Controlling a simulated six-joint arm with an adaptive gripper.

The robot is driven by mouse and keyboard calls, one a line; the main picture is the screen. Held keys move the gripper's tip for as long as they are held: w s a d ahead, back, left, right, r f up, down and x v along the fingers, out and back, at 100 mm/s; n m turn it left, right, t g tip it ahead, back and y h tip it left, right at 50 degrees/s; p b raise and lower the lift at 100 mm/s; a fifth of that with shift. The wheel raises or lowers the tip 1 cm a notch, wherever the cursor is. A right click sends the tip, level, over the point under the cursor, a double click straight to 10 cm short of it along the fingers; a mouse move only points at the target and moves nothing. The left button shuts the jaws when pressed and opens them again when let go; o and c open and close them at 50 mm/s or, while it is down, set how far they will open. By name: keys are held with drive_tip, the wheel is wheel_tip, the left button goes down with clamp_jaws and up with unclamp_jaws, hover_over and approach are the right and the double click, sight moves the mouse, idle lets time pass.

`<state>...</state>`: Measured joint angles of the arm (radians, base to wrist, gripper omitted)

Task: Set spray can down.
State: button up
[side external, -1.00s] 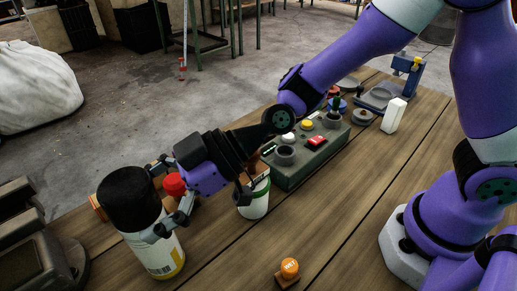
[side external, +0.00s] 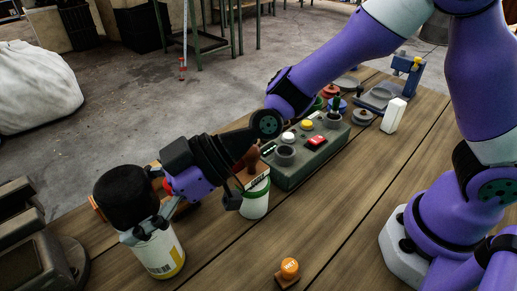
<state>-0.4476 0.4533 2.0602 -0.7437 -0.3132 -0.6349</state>
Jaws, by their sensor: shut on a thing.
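The spray can (side external: 160,252) has a black cap (side external: 126,196) and a white body with a yellow band near its bottom. It is at the left front of the wooden table, nearly upright. My gripper (side external: 146,226) reaches in from the right and is shut on the can just below the cap. The can's base appears at or very near the tabletop; I cannot tell whether it touches.
A white cup with a green rim (side external: 255,202) stands right of my gripper. Behind it is a grey-green control box (side external: 300,162) with buttons. An orange-knobbed stamp (side external: 289,270) is at the front. A dark metal device (side external: 35,250) is at left. Bare planks lie between can and stamp.

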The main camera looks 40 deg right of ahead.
drive_tip(key=r, duration=0.4)
drive_tip(key=shift+s+a+r, duration=0.15)
drive_tip(key=shift+s, duration=0.2)
drive_tip(key=s+a+r, duration=0.2)
drive_tip(key=s+r, duration=0.4)
drive_tip(key=s, duration=0.4)
wheel_tip(320, 180, up, 2)
drive_tip(key=r+m+t+h, duration=0.1)
drive_tip(key=m+t+h, duration=0.2)
drive_tip(key=m+t, duration=0.2)
hover_over(136, 182)
drive_tip(key=d, duration=0.5)
drive_tip(key=w+d+r+m+t+h, duration=0.2)
drive_tip(key=w+d+m+t+h, duration=0.15)
drive_tip(key=d, duration=0.55)
drive_tip(key=d+m+h, duration=0.9)
drive_tip(key=d+h, duration=0.1)
drive_tip(key=d, duration=0.7)
drive_tip(key=shift+w, duration=0.35)
